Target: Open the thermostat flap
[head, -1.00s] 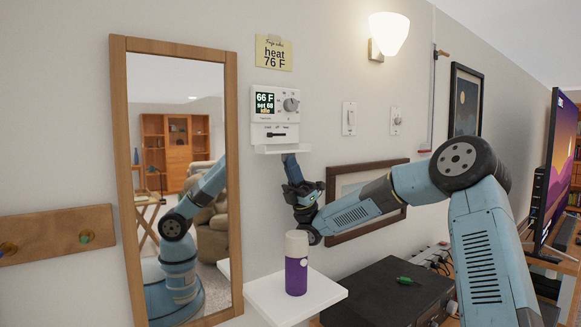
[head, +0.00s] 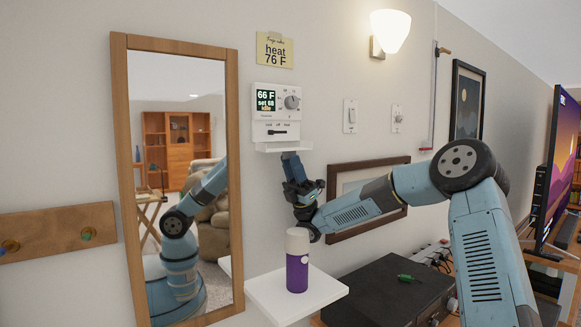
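The white thermostat (head: 276,106) hangs on the wall, with a small screen reading 66 F and set 68, a round dial and a slider. Its flap (head: 283,147) sticks out from the bottom edge like a small ledge, and the slider switch above it is uncovered. My gripper (head: 290,157) is directly under the flap, pointing up, its tip at or just below the flap's underside. I cannot tell whether it touches the flap. The fingers are partly hidden by the flap and too small to read as open or shut.
A yellow note (head: 274,50) reading heat 76 F is above the thermostat. A tall mirror (head: 233,180) stands left. A white shelf (head: 325,292) holds a purple bottle (head: 297,270) below my gripper. A picture frame (head: 345,167) and switches (head: 350,116) are right.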

